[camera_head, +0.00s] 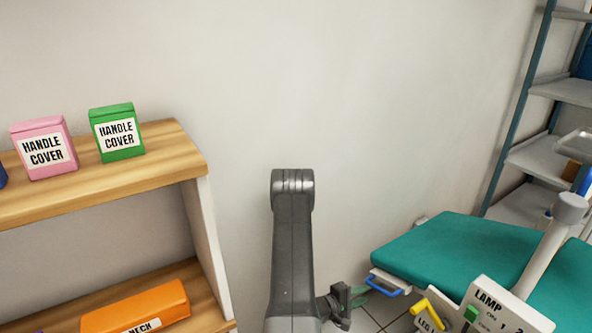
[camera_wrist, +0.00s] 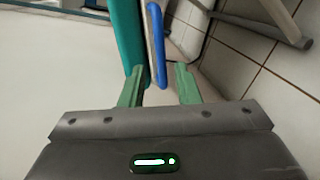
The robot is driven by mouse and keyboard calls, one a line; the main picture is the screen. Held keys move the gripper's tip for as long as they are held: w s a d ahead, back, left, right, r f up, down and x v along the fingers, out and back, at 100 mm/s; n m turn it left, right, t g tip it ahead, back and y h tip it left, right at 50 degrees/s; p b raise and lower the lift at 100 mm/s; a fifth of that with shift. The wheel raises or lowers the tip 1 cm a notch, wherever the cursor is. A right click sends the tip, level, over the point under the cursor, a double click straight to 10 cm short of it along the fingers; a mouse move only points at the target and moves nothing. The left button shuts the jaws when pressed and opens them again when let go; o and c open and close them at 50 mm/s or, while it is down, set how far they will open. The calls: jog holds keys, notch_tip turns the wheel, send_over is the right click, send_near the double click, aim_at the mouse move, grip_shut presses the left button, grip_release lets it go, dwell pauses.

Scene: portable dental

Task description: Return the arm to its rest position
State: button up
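My arm (camera_head: 293,240) rises in the middle of the head view, bent at a dark elbow. My gripper (camera_head: 362,291) shows low in the head view, to the right of the arm, pointing right. In the wrist view its two green fingers (camera_wrist: 158,70) stand apart, with nothing seen clamped between them. A blue handle (camera_wrist: 156,45) lies ahead of the fingertips in the wrist view. In the head view this blue handle (camera_head: 386,292) is close to the fingertips, and I cannot tell whether they touch.
A teal padded chair (camera_head: 455,255) is at the right, with a lamp panel (camera_head: 503,308) in front. A wooden shelf (camera_head: 185,147) at the left holds a pink box (camera_head: 43,147), a green box (camera_head: 117,132) and an orange item (camera_head: 135,306). A rack (camera_head: 530,155) stands behind the chair.

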aim_at(378, 289)
jog(key=b+x, duration=0.2)
jog(key=x, duration=0.6)
jog(key=shift+d+f, duration=0.1)
jog(key=shift+d, duration=0.1)
jog(key=shift+w+a+r, duration=0.15)
jog(key=shift+r, duration=0.35)
jog(key=shift+a, duration=0.1)
